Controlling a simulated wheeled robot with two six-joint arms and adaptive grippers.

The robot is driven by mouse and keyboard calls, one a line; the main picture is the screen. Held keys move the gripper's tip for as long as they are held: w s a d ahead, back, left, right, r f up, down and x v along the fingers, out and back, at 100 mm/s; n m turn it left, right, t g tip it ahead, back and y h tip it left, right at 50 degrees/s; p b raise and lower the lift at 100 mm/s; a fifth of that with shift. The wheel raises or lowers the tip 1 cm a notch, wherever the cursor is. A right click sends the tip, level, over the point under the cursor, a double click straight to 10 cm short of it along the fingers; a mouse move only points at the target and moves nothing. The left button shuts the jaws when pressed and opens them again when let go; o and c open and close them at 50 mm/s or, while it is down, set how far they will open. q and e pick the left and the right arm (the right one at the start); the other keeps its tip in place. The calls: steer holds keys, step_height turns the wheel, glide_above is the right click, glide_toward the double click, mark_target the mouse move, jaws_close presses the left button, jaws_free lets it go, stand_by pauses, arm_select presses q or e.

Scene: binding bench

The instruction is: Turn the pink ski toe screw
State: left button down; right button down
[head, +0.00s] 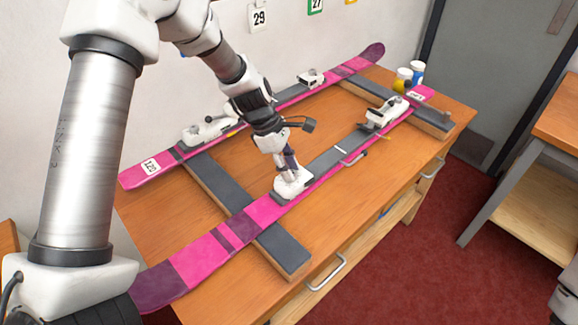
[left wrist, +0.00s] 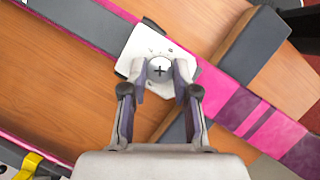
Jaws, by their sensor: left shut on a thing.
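The near pink ski (head: 208,258) lies across two padded supports on the bench, with a white toe piece (head: 291,186) near its middle. In the left wrist view the toe piece (left wrist: 146,46) carries a round grey screw (left wrist: 159,67) with a cross slot. My left gripper (head: 289,172) points down onto the toe piece. In the left wrist view its two fingers (left wrist: 160,82) sit on either side of the screw head, shut on it. The head view hides the screw behind the fingers. My right gripper is not in view.
A second pink ski (head: 148,168) with bindings lies along the wall side. A heel piece (head: 385,112) sits farther along the near ski. Yellow and blue-capped bottles (head: 417,72) stand at the far bench end. Bare wood (head: 225,160) shows between the skis.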

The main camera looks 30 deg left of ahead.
arm_select(q)
steer(key=shift+f, duration=0.1)
steer(key=m+g+p, duration=0.1)
steer(key=m+p, duration=0.2)
steer(key=m, duration=0.1)
steer(key=shift+g, duration=0.3)
steer(key=m+g+p, duration=0.1)
steer(key=m, duration=0.1)
steer(key=shift+w+m, duration=0.15)
steer(key=shift+m, duration=0.25)
steer(key=m+g+p, duration=0.1)
steer(key=m, duration=0.1)
steer(key=shift+w+m+y, duration=0.1)
steer(key=shift+m+y, duration=0.3)
steer(key=m+g+y, duration=0.1)
steer(key=m, duration=0.2)
steer(key=shift+w+d+m+p, duration=0.1)
steer(key=shift+m+p, duration=0.2)
steer(key=shift+p, duration=0.1)
steer(key=m+y, duration=0.1)
steer(key=m, duration=0.2)
steer(key=shift+d+m+g, duration=0.15)
steer(key=shift+m+g, duration=0.15)
steer(key=m+y+p, duration=0.1)
steer(key=m+y, duration=0.1)
steer(key=m, duration=0.2)
steer(key=shift+w+d, duration=0.1)
steer(key=shift+d, duration=0.05)
steer(key=shift+m+y, duration=0.5)
steer(key=shift+m, duration=1.1)
